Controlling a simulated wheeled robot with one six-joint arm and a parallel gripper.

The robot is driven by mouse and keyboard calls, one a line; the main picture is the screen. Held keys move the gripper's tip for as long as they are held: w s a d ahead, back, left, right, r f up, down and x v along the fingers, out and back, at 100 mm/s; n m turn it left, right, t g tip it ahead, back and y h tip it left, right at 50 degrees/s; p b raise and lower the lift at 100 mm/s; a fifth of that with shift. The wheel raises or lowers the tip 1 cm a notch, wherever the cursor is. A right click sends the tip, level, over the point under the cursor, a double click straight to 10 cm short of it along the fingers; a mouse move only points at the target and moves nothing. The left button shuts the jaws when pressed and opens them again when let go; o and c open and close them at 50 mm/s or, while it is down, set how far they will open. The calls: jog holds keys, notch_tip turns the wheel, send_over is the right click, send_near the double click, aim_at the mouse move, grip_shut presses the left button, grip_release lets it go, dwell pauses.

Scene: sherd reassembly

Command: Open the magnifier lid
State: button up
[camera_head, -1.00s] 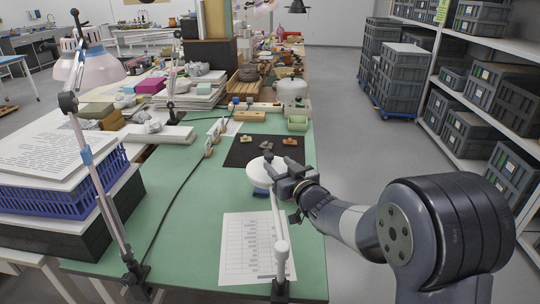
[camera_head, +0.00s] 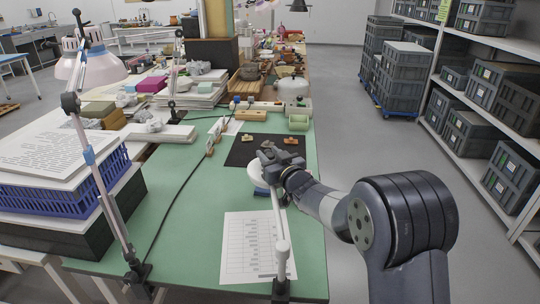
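The magnifier has a white round head with a lid (camera_head: 255,176), held over the green table on a white jointed arm (camera_head: 281,235) with a dark clamp at the table's front edge. My gripper (camera_head: 267,158) is at the head's upper right side and hides much of it. Its fingers are dark and small here, and I cannot tell whether they touch the lid or how far apart they are.
A dark mat (camera_head: 237,153) with several sherds lies behind the magnifier. A printed sheet (camera_head: 247,247) lies in front on the green table (camera_head: 192,222). A lamp arm (camera_head: 97,180) and a blue basket (camera_head: 70,198) stand at left. The aisle at right is clear.

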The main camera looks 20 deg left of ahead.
grip_shut()
